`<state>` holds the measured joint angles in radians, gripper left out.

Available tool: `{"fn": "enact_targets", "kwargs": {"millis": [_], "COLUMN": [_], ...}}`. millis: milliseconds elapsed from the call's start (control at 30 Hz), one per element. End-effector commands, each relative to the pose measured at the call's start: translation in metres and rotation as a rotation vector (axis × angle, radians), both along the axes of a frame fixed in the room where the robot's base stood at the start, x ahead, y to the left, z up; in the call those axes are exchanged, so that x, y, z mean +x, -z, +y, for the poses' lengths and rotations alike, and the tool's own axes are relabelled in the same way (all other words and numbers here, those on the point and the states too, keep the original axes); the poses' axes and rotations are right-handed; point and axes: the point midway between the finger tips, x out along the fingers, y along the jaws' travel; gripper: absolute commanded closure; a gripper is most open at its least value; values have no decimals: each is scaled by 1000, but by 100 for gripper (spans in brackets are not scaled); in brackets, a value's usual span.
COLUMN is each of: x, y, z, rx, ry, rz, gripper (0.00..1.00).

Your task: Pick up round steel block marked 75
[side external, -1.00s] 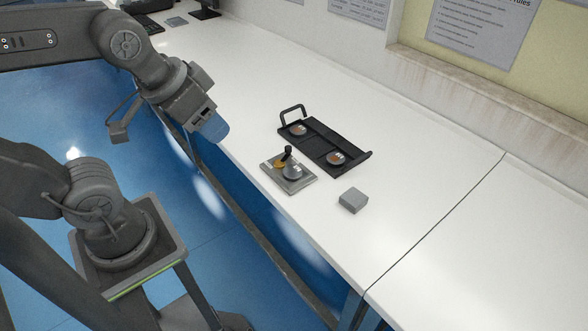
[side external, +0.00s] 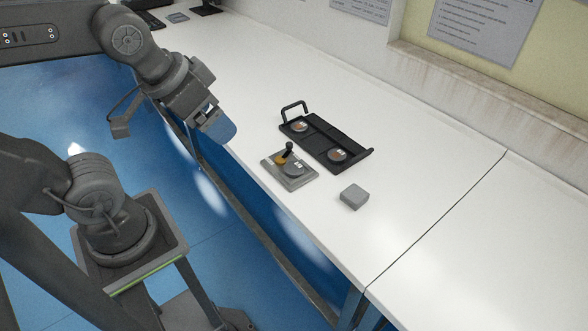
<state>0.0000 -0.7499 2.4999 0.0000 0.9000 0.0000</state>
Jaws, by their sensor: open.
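Two round steel blocks lie in the black tray (side external: 318,141): one at the far left end (side external: 299,127) by the handle, one at the near right end (side external: 337,155). A third round disc (side external: 293,169) sits on a square grey metal fixture (side external: 298,182) with a black-knobbed lever, in front of the tray. The markings are too small to read, so I cannot tell which one is 75. My gripper (side external: 217,128) is open and empty, above the table's front edge, left of the tray and apart from everything. Its fingertips are only partly clear.
A grey square block (side external: 354,196) lies right of the fixture. The white table (side external: 430,190) is clear on the right and behind the tray. A wall with a ledge (side external: 480,93) runs along the back. Dark equipment stands at the far left end.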

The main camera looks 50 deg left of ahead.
Motion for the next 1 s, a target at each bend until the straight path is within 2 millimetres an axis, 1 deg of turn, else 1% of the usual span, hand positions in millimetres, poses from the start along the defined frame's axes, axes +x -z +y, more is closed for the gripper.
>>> {"fn": "enact_targets", "kwargs": {"millis": [233,367,467,567,600,667,700,767,800,867,900,967,1000], "x": [0,10,31,60,73,92,104,123,135,152,163,179,189], "y": [0,-1,0,5,9,16,21,32,40,54,64,81,93], "z": [0,2,5,11,14,18,22,27,31,37,41,47,52], "rx": [-1,-23,-66,-123,-145,-176,-197,-223,-240,-263,-277,-295,-306], "ry": [-2,-52,-155,-305,-370,-467,-532,-631,-698,-799,-868,-968,-1033], "rz": [1,23,67,122,145,176,197,228,248,276,295,322,338], "gripper": [11,11,11,11,11,11,11,11,11,11,11,11,11]}}
